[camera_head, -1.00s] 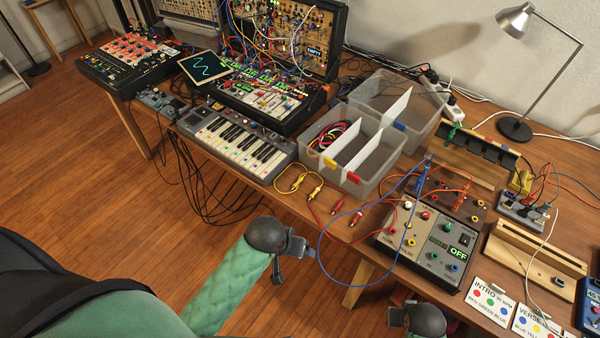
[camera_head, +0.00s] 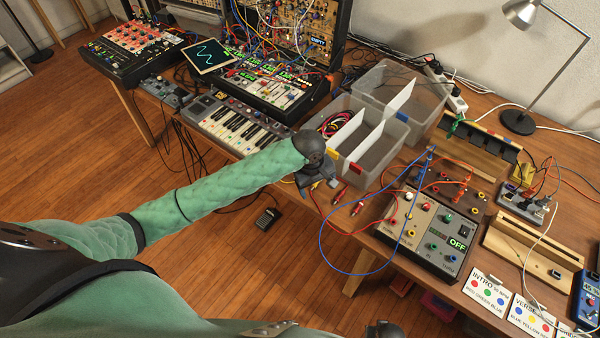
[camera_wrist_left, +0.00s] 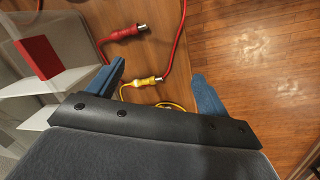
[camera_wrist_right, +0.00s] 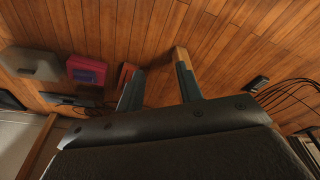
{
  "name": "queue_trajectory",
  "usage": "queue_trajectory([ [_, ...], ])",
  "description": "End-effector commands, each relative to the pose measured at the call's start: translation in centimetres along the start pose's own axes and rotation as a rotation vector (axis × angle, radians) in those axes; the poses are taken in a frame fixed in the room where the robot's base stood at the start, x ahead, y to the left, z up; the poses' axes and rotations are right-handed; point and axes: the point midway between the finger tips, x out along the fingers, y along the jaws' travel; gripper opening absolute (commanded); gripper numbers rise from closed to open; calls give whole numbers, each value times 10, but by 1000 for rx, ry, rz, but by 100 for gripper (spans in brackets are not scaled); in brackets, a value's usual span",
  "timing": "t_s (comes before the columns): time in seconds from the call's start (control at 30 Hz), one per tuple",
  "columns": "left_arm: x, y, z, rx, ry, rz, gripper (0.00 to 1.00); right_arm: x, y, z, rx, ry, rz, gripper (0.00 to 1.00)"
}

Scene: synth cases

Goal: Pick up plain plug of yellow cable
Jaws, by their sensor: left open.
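My left gripper (camera_wrist_left: 158,72) is open over the front edge of the table, fingers spread. One yellow plug (camera_wrist_left: 145,82) with a metal tip lies on the wood between the fingers in the left wrist view, nearer the left finger and not gripped. My right gripper (camera_wrist_right: 160,69) is open and empty, low over the floor.
A red plug (camera_wrist_left: 125,33) and its red cable lie close beyond the yellow plug. The clear divided bin (camera_head: 372,160) stands just behind my left gripper, and the keyboard (camera_head: 235,125) lies left of it. A control box (camera_head: 428,235) with a blue cable loop is to the right.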

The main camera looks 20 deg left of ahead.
Motion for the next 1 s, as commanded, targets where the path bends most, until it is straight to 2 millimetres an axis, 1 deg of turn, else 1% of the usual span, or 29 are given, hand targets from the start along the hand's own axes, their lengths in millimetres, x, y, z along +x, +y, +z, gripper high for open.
queue_trajectory([
  [0.03,-3,1,-15,-44,11,-19,79,13,-1,10,-1,-7,-1,36],
  [0.2,-11,1,-58,-232,31,-84,79,51,-3,43,-4,-19,-3,36],
  [0.33,-19,-3,-88,-365,53,-124,79,73,-5,66,-6,-26,-5,36],
  [0.4,-22,-4,-100,-419,62,-138,79,81,-5,75,-7,-29,-5,36],
  [0.5,-26,-6,-112,-476,72,-153,79,89,-6,84,-8,-31,-6,36],
  [0.67,-24,-8,-117,-508,75,-161,79,94,-5,91,-9,-30,-5,36],
  [0.9,-3,-12,-118,-508,76,-162,79,102,0,101,-14,-21,0,36],
  [1.0,1,-12,-117,-508,76,-161,79,105,1,106,-16,-20,2,36],
])
